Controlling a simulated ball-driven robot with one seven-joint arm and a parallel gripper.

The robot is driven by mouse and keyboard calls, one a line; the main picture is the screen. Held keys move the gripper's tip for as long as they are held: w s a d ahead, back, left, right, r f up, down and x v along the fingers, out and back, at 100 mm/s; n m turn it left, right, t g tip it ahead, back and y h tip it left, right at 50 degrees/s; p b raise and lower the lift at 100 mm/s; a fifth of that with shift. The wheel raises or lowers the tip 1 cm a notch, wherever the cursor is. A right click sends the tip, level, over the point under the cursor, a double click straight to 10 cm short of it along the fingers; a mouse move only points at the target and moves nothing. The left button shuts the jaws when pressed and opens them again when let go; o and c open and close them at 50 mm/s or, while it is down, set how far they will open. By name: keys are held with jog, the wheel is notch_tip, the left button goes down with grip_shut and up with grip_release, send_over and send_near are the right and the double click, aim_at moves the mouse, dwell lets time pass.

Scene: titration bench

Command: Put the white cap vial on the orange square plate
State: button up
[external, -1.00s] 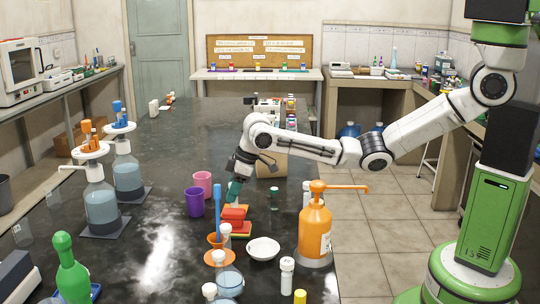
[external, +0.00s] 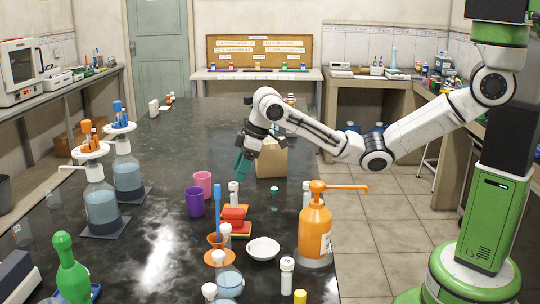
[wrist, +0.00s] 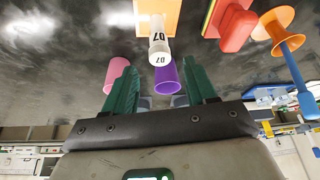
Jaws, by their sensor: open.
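The white cap vial (wrist: 158,30), marked 07, stands upright on the orange square plate (wrist: 176,12) in the wrist view. In the external view the vial (external: 233,188) stands just behind the stacked red blocks, which hide most of the plate. My gripper (external: 241,164) is raised above and slightly behind the vial, apart from it. In the wrist view the green fingers of my gripper (wrist: 160,72) are spread with nothing between them touching; the vial's cap lies beyond the fingertips.
A purple cup (external: 194,202) and pink cup (external: 203,182) stand left of the vial. The red block stack (external: 235,213), orange funnel (external: 217,240), white dish (external: 263,249) and orange pump bottle (external: 314,232) crowd its front and right. The dark bench is clear farther back left.

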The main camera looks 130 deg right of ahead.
jog(key=shift+v, duration=2.2)
